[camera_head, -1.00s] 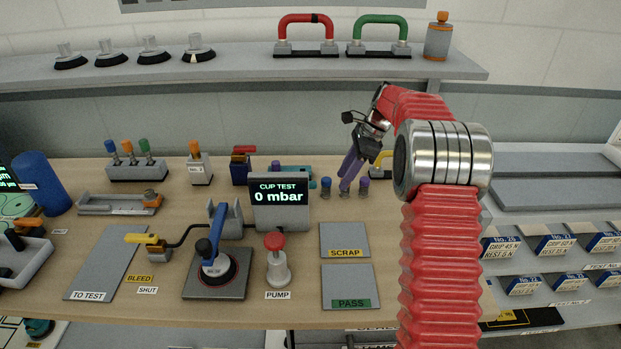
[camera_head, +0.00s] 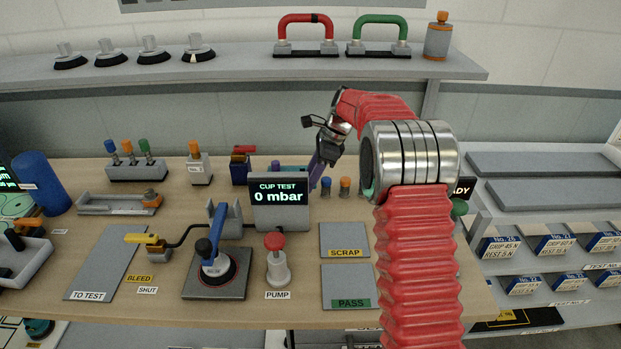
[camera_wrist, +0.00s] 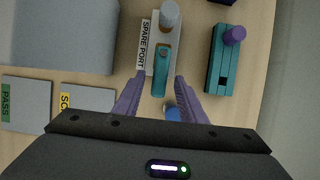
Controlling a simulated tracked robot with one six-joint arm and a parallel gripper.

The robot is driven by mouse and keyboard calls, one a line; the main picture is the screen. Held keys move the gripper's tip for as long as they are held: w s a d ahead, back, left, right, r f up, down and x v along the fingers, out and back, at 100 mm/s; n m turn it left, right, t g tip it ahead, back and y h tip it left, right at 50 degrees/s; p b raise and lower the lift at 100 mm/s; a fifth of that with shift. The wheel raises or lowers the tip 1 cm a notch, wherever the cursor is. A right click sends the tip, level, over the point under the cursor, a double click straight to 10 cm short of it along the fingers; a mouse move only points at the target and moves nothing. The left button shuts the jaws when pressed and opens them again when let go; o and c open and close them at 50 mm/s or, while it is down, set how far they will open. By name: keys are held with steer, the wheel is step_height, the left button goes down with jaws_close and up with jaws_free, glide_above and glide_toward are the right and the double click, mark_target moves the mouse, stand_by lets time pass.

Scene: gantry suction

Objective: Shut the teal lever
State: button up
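The teal lever (camera_wrist: 161,72) shows in the wrist view, on a pale plate marked SPARE PORT (camera_wrist: 146,44), by a grey cylindrical fitting (camera_wrist: 168,15). It lies in line with that plate. My gripper (camera_wrist: 159,78) is open, its two purple fingers apart, one on each side of the lever's near end in the picture. I cannot tell its height above the lever or whether it touches. In the head view my gripper (camera_head: 314,186) hangs just right of the CUP TEST display (camera_head: 280,214); the lever is not clearly visible there, probably hidden behind the display.
A teal block with a purple knob (camera_wrist: 221,70) stands right of the lever in the wrist view. A blue peg (camera_wrist: 173,114) sits between my fingers, nearer my palm. A yellow lever (camera_head: 146,239) lies at the BLEED and SHUT labels. The SCRAP pad (camera_head: 344,238) and PASS pad (camera_head: 348,283) are empty.

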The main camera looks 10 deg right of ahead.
steer(key=shift+c, duration=0.7)
jaws_close()
